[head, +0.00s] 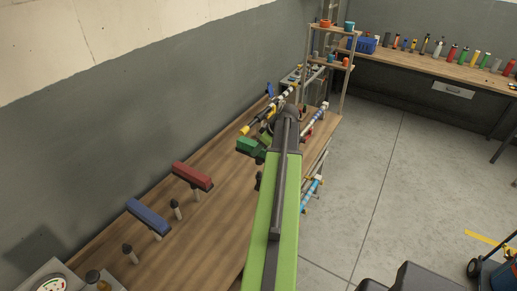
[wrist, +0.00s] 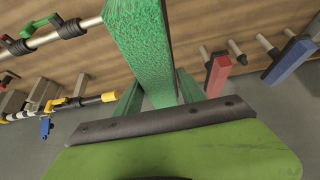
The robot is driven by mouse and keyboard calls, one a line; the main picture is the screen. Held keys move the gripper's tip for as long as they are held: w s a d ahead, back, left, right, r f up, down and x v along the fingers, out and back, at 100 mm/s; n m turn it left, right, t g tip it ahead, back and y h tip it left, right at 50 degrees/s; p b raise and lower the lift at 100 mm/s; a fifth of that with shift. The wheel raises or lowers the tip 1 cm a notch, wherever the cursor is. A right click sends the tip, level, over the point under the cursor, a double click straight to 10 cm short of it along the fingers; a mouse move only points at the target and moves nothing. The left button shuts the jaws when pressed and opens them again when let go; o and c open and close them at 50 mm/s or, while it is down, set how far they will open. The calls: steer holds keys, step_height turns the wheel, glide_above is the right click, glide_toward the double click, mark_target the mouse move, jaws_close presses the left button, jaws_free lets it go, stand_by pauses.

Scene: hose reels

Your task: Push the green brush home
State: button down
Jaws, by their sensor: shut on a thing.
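The green brush (wrist: 143,45) fills the upper middle of the wrist view as a long, rough-textured green block. My gripper (wrist: 157,92) is shut on it, with one teal finger on each side. In the head view the green brush (head: 248,146) shows above the wooden bench, just left of my arm, which hides part of it. The far end of the brush runs out of the wrist view, so I cannot tell whether it touches a peg or holder there.
A red brush (head: 193,176) and a blue brush (head: 148,214) sit on supports along the bench (head: 215,215). Short dark-tipped pegs (head: 175,208) stand near them. Striped rods (wrist: 75,103) and a wooden rack (head: 330,62) stand beyond. Open floor (head: 400,180) lies to the right.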

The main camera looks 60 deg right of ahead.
mark_target(260, 156)
steer(key=shift+f+b, duration=1.6)
steer(key=shift+f, duration=0.45)
steer(key=shift+f, duration=0.1)
steer(key=shift+f+b, duration=0.35)
steer(key=shift+b, duration=0.1)
steer(key=shift+f+b, duration=1.85)
steer(key=shift+b, duration=0.05)
steer(key=c, duration=0.6)
jaws_free()
steer(key=p+v, duration=1.5)
steer(key=v, duration=0.2)
steer(key=shift+s+r, duration=0.15)
steer(key=shift+r, duration=0.1)
